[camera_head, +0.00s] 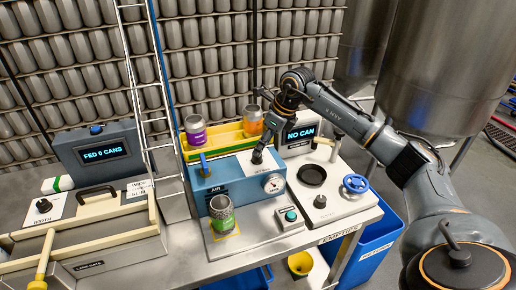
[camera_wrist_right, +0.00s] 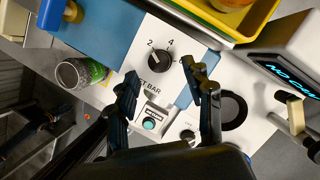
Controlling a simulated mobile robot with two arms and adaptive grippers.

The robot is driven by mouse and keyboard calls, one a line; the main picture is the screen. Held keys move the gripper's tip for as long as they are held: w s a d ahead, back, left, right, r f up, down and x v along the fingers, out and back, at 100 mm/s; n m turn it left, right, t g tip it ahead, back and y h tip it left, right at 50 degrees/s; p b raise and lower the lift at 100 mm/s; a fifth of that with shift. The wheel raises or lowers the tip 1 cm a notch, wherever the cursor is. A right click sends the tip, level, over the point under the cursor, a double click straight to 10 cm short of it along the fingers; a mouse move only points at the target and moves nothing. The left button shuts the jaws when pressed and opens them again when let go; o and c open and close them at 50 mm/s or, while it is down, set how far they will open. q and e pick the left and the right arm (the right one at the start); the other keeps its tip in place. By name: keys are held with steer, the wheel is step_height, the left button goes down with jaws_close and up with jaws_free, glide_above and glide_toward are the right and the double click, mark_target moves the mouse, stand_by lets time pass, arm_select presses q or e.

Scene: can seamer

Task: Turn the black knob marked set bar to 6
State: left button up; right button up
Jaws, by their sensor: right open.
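The black set bar knob (camera_wrist_right: 160,62) sits on a white panel with the numbers 2 and 4 readable beside it. Its pointer is too small to read surely. In the head view the knob (camera_head: 257,156) stands on top of the blue air box (camera_head: 232,184). My right gripper (camera_wrist_right: 164,84) is open and empty, its fingers apart above the panel, one to each side of the knob in the wrist picture. In the head view the right gripper (camera_head: 265,122) hangs above the knob, apart from it. My left gripper is not in view.
A pressure gauge (camera_head: 274,184) is on the box front. A can (camera_head: 222,213) stands before it. Behind are a yellow tray (camera_head: 228,137) with cans and the NO CAN display (camera_head: 301,132). A blue handwheel (camera_head: 355,184) is at right.

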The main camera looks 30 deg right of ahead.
steer(key=p+x, duration=0.1)
steer(key=x, duration=0.2)
steer(key=shift+s+a+f, duration=0.1)
steer(key=shift+a+f, duration=0.05)
steer(key=shift+f, duration=0.15)
steer(key=shift+w+f, duration=0.2)
steer(key=shift+f, duration=0.05)
steer(key=shift+c, duration=0.2)
jaws_close()
